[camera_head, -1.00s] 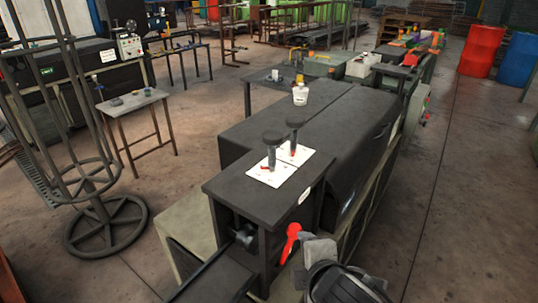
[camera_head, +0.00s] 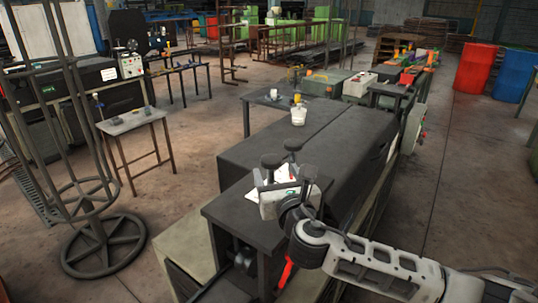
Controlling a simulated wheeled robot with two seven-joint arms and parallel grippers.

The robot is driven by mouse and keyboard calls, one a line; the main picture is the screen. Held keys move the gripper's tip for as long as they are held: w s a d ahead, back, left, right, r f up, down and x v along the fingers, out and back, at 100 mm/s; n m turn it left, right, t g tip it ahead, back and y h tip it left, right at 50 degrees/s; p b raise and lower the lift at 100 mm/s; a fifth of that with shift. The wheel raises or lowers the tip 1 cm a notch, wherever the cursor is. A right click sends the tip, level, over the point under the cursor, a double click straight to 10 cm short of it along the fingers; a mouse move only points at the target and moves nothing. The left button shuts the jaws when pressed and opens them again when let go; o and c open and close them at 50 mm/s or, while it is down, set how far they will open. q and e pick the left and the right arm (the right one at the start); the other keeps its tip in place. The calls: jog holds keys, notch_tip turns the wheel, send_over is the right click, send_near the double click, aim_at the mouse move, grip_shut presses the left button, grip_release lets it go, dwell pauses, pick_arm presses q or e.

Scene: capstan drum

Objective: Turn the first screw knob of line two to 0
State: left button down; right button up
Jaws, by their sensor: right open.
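Two black screw knobs stand upright on the dark machine top: the nearer knob (camera_head: 271,160) and the farther knob (camera_head: 292,145). White scale plates (camera_head: 284,172) lie under them, largely hidden by my gripper, and their marks are too small to read. My right gripper (camera_head: 284,184) is open at the near side of the knobs, its fingers pointing toward them. The nearer knob's head shows above the gripper, and its stem is hidden. I cannot tell whether the fingers are around the stem or touch it. Which line each knob belongs to is not legible. My left gripper is not in view.
A red handle (camera_head: 286,272) is on the machine's front, partly behind my right arm. A white bucket (camera_head: 298,116) stands farther back on the machine. A wire reel stand (camera_head: 88,200) and a small table (camera_head: 133,122) are on the left.

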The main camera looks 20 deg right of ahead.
aim_at(269, 157)
jog(key=w, duration=0.8)
jog(key=shift+w+d, duration=0.1)
jog(key=shift+d, duration=0.1)
jog(key=c, duration=1)
